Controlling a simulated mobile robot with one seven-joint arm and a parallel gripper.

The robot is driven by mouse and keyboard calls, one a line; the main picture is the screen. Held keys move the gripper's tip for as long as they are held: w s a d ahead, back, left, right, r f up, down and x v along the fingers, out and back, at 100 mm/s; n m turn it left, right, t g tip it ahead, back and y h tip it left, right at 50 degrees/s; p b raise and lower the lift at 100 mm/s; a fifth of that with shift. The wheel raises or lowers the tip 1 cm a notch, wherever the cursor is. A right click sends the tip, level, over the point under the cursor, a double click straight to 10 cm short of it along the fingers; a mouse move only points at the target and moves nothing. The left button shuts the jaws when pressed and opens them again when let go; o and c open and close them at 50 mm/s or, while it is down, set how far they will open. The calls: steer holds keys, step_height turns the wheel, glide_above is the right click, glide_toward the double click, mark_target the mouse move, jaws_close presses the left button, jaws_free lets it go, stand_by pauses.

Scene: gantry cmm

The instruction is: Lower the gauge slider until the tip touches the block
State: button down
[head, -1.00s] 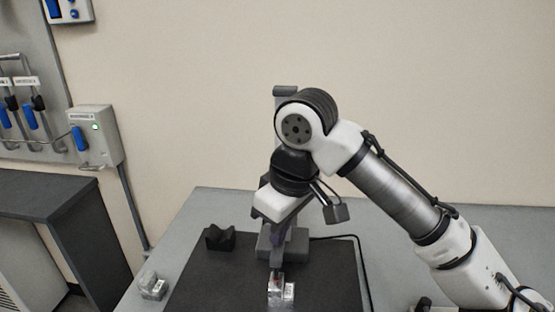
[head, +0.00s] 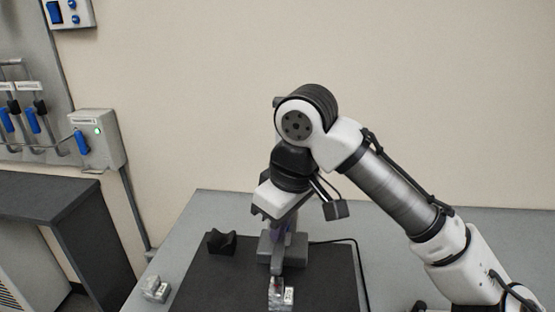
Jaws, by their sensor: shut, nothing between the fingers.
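The height gauge stands on the dark mat, its grey base (head: 268,252) showing below my arm. Most of its column is behind my arm; only a sliver shows beside the arm's top joint. A small bluish-purple part (head: 283,226) shows below my gripper; I cannot tell whether it is the slider. My gripper (head: 262,213) is shut and empty in front of the column, over the gauge. The shiny metal block (head: 281,294) sits at the front of the mat. The gauge's tip is small and dark just above the block; I cannot tell whether they touch.
A black V-shaped holder (head: 222,242) stands at the mat's back left. Another clear or shiny block (head: 155,289) lies on the grey table left of the dark mat (head: 215,285). A black cable (head: 358,262) runs along the mat's right side. The table's right back is clear.

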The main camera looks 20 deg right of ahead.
steer(key=p+v, duration=0.4)
steer(key=shift+w+a+r, duration=0.2)
steer(key=shift+w, duration=0.15)
